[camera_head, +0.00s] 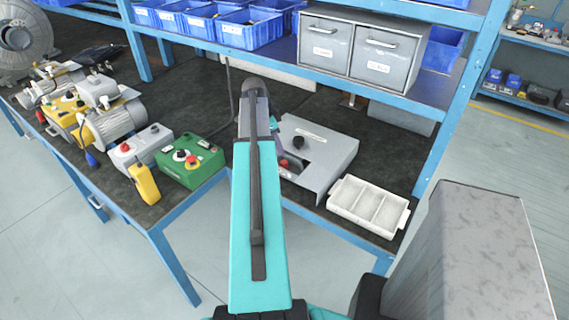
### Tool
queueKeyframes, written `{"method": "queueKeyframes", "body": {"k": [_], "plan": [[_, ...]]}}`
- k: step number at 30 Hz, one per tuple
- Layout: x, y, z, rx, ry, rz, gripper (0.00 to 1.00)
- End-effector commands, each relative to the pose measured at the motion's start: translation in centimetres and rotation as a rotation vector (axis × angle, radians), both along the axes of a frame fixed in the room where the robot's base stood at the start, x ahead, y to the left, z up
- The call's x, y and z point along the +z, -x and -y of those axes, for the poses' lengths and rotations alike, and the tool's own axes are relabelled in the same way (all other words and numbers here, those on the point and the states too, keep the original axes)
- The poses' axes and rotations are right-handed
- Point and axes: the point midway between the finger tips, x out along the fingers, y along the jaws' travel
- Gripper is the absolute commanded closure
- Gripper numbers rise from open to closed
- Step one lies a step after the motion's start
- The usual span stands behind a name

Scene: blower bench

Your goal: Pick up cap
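A grey box-like fixture (325,160) with a recess lies on the dark bench mat, right of my teal arm. A small black round part (298,142) sits at the recess, and a small dark red part (284,163) shows just below it. Either may be the cap; I cannot tell which. My arm reaches forward over the bench edge and covers the left side of the fixture. My gripper is hidden behind the arm, so its fingers and anything in them cannot be seen.
A white tray (350,209) with three compartments stands right of the fixture. A green control box (188,163), a yellow device (144,182) and motors (112,118) stand on the left. A blue shelf with grey drawers (324,46) and blue bins (248,30) overhangs the back.

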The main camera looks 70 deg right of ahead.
Motion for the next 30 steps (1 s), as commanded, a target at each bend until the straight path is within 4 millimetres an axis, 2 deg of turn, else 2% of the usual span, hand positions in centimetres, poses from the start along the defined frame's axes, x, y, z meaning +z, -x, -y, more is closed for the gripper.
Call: {"method": "queueKeyframes", "body": {"k": [9,24,30], "plan": [[-2.6,0.6,0.5,0.0,0.0,0.0,0.69],[-3.0,0.7,0.5,0.001,0.0,0.0,0.69],[-3.8,0.8,0.7,0.001,0.0,0.0,0.69]]}}
